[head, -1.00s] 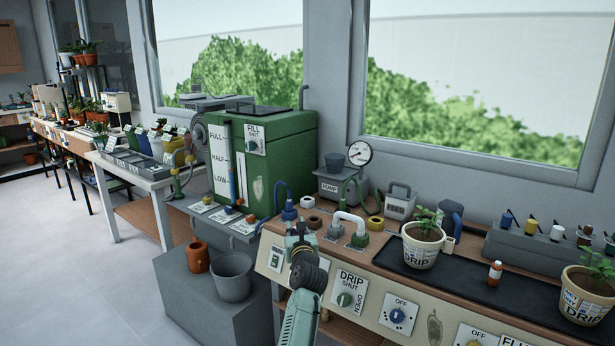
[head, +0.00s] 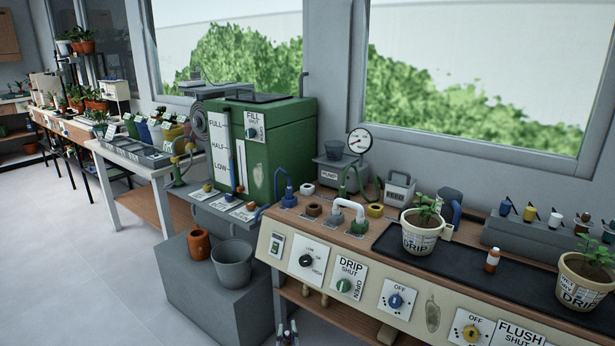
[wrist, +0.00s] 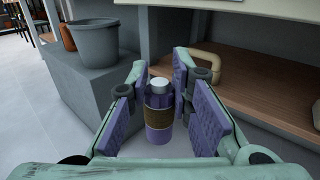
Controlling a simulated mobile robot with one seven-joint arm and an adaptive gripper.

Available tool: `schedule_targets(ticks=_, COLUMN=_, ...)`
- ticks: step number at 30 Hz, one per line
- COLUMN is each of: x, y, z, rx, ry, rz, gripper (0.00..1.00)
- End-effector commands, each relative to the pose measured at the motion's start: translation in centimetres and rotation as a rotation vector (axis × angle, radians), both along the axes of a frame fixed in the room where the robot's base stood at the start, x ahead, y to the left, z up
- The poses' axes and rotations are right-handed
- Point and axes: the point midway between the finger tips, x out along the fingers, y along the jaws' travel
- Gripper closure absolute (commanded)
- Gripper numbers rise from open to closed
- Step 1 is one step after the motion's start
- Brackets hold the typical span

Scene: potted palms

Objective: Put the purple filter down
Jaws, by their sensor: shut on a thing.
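The purple filter (wrist: 159,120) is a small upright-looking cylinder with a brown band and a pale grey cap. In the wrist view it sits between the purple pads of my gripper (wrist: 162,72), which is shut on it. The floor shows behind it, and I cannot tell whether its base touches anything. In the head view only a small part of my gripper (head: 287,335) shows at the bottom edge, low in front of the bench, and the filter is not clear there.
A grey bucket (head: 232,264) stands on a grey block (head: 190,290), left of my gripper. The bench (head: 330,243) with its control panel is behind and right. Its wooden lower shelf (wrist: 262,88) shows close on the right. Open floor (head: 95,265) lies at left.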

Motion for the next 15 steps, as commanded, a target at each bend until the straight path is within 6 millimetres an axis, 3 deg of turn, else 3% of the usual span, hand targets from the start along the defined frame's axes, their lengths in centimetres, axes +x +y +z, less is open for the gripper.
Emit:
schedule_targets(ticks=7, x=-2.3, y=-0.7, z=-2.1, rx=-0.001, ry=0.002, rz=-0.009, gripper=1.00)
schedule_targets(ticks=15, x=-8.6, y=-3.8, z=-6.5, rx=-0.004, ry=0.003, rz=-0.045, gripper=1.00)
